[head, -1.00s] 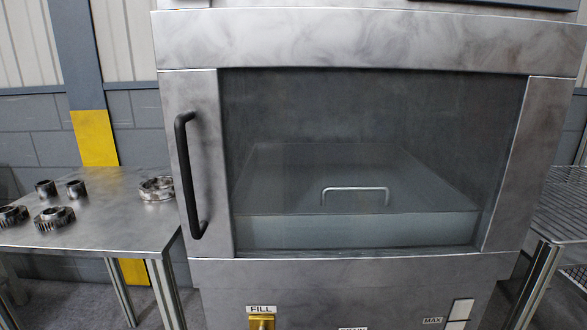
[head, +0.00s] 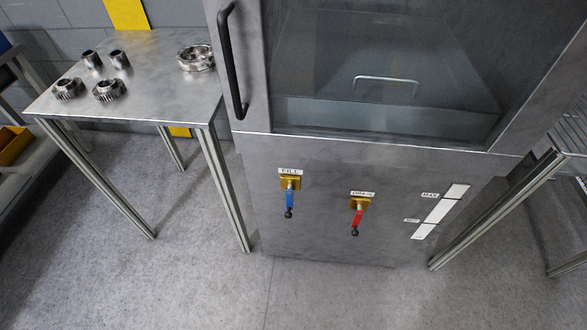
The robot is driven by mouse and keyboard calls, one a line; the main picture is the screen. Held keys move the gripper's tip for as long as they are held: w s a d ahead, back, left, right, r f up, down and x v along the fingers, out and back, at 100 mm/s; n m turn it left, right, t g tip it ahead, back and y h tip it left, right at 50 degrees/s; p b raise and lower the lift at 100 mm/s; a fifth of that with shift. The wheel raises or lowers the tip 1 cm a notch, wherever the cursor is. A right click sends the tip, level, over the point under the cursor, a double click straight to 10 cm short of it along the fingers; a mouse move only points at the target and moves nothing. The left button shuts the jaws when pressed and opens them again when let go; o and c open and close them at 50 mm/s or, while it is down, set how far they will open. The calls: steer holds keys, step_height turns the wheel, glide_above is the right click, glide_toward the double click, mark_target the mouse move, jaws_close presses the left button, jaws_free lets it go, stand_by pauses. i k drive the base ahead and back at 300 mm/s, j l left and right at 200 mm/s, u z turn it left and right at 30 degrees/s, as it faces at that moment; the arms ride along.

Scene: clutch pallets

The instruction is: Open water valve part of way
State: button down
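The machine's lower front panel carries two valves with brass bodies. The valve labelled FILL (head: 290,184) has a blue lever (head: 289,200) that hangs straight down, with a dark knob at its end. To its right, the valve with a red lever (head: 356,220) also hangs down; its label (head: 362,194) is hard to read but seems to say DRAIN. A white level gauge (head: 440,210) with a MAX label and a lower label, likely MIN, is at the panel's right. My gripper is not in the head view.
Above the panel are the machine's glass door and black handle (head: 231,60). A metal table (head: 150,85) with several gears and rings stands at the left. A wire-rack table (head: 575,125) stands at the right. The grey floor (head: 250,295) in front is clear.

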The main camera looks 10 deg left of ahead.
mark_target(289, 191)
steer(key=j+z, duration=0.25)
steer(key=j, duration=0.4)
steer(key=k+j+z, duration=0.1)
steer(key=j+z, duration=0.15)
steer(key=j, duration=0.4)
